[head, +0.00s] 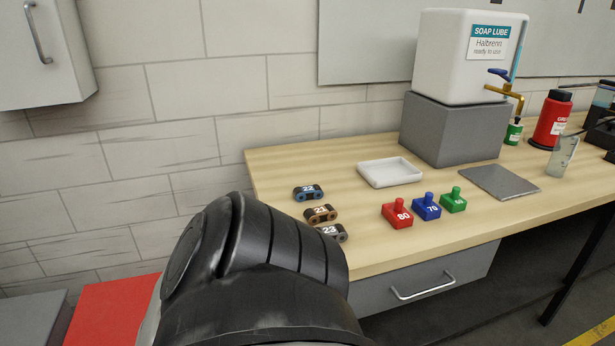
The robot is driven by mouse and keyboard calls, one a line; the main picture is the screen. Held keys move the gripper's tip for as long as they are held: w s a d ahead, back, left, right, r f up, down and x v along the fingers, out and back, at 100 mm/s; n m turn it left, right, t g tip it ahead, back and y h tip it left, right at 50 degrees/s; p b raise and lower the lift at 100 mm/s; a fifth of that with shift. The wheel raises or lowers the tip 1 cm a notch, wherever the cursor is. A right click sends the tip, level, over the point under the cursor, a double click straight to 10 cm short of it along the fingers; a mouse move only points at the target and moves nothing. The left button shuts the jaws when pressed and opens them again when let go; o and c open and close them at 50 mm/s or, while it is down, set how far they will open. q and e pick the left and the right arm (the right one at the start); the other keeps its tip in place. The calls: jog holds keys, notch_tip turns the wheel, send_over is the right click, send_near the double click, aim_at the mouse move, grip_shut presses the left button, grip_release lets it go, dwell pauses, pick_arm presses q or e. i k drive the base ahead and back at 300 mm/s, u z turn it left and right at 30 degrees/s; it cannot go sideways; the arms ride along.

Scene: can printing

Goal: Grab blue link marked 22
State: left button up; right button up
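The blue link marked 22 (308,193) lies on the wooden table near its left edge. A brown link marked 21 (320,214) lies just in front of it. A dark grey link marked 23 (332,232) lies in front of that, partly hidden by my black arm link in the lower middle of the head view. Neither of my grippers shows in this view, so nothing can be seen of what they hold.
A white tray (390,171) and red (397,214), blue (426,207) and green (453,200) numbered blocks stand right of the links. A soap lube tank (450,60) sits on a grey block (440,130) behind. A drawer (425,280) is below the tabletop (350,240).

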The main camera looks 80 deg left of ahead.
aim_at(302, 193)
jog(key=u, duration=2.5)
